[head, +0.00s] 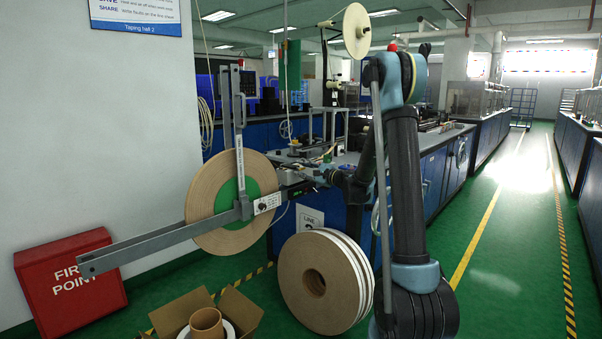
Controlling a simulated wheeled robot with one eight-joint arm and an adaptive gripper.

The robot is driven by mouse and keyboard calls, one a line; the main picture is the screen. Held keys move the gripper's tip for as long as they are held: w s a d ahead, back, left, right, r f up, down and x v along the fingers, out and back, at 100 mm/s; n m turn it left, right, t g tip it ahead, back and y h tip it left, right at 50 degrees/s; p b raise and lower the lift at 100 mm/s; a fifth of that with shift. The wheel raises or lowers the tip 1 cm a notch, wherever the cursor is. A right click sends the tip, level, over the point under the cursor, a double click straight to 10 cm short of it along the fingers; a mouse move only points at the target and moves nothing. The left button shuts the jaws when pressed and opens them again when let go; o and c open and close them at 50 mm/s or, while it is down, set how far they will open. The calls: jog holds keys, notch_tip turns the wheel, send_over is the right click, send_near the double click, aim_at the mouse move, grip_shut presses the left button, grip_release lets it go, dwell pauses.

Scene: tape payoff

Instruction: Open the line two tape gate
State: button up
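A grey metal gate-like frame stands in front of a large tan tape reel (205,205) with a green hub at left. Its long flat bar (160,237) reaches out to the lower left, ending in a forked tip. Its upright slotted bar (238,125) rises from a bracket at the reel's middle. I cannot tell for certain which part is the line two gate. My gripper (287,191) is small and dark, close to the right of the bracket and a small labelled box (267,204). Its fingers are too small to make out, and contact cannot be told.
A white-edged tan reel (312,284) stands on the floor below my arm. An open cardboard box (240,312) with rolls and a red fire point box (70,283) stand at lower left. A blue workbench (430,185) lies behind. The green aisle (510,240) at right is clear.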

jog(key=shift+x, duration=0.8)
